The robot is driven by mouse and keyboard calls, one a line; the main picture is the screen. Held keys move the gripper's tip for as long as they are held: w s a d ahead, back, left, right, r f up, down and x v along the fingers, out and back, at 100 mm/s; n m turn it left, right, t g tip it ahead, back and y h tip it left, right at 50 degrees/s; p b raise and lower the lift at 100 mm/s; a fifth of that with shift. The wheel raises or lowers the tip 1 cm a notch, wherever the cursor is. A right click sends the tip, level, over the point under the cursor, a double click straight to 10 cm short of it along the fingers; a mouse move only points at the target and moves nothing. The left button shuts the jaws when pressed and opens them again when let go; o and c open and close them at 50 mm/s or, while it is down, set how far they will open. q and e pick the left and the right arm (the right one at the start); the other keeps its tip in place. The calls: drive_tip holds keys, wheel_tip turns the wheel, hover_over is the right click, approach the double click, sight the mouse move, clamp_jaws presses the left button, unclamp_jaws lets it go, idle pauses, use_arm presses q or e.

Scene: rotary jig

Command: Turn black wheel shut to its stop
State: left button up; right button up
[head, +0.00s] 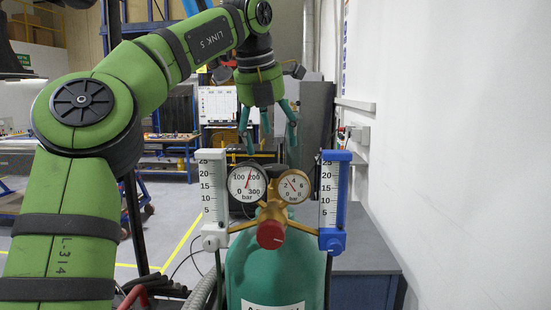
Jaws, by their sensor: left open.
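A green gas cylinder (263,270) stands upright in front of me with a brass regulator on its top. A dark shape (264,157) shows just behind and between the two gauges. It may be the top of the black wheel, but most of it is hidden and I cannot tell its angle. My left gripper (268,142) points down above the gauges, its teal fingers spread and open. Its fingertips are close above or around the dark shape; I cannot tell whether they touch it. My right gripper is not in view.
A left round gauge (247,182), a right gauge (294,186) and a red knob (270,234) sit on the regulator. A white flowmeter (214,200) and a blue flowmeter (333,200) flank them. A grey cabinet (365,250) and white wall stand at right.

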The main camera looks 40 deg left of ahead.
sight(274, 167)
use_arm(q)
drive_tip(key=shift+s+d, duration=0.15)
drive_tip(key=shift+s+d+f, duration=0.5)
drive_tip(key=shift+d+f, duration=0.1)
drive_tip(key=shift+f, duration=0.15)
drive_tip(key=shift+x, duration=1.1)
drive_tip(key=shift+w+a+f, duration=0.25)
drive_tip(key=shift+w+f, duration=0.15)
drive_tip(key=shift+f, duration=0.1)
drive_tip(key=shift+w+a+f, duration=0.25)
drive_tip(key=shift+w+f, duration=0.1)
drive_tip(key=shift+f, duration=0.15)
drive_tip(key=shift+w+f, duration=0.1)
drive_tip(key=shift+d, duration=0.1)
drive_tip(key=shift+s+d+r, duration=0.15)
drive_tip(key=shift+s+r, duration=0.05)
drive_tip(key=shift+s, duration=0.1)
drive_tip(key=c, duration=1.1)
drive_tip(key=shift+s, duration=0.15)
drive_tip(key=shift+c, duration=0.4)
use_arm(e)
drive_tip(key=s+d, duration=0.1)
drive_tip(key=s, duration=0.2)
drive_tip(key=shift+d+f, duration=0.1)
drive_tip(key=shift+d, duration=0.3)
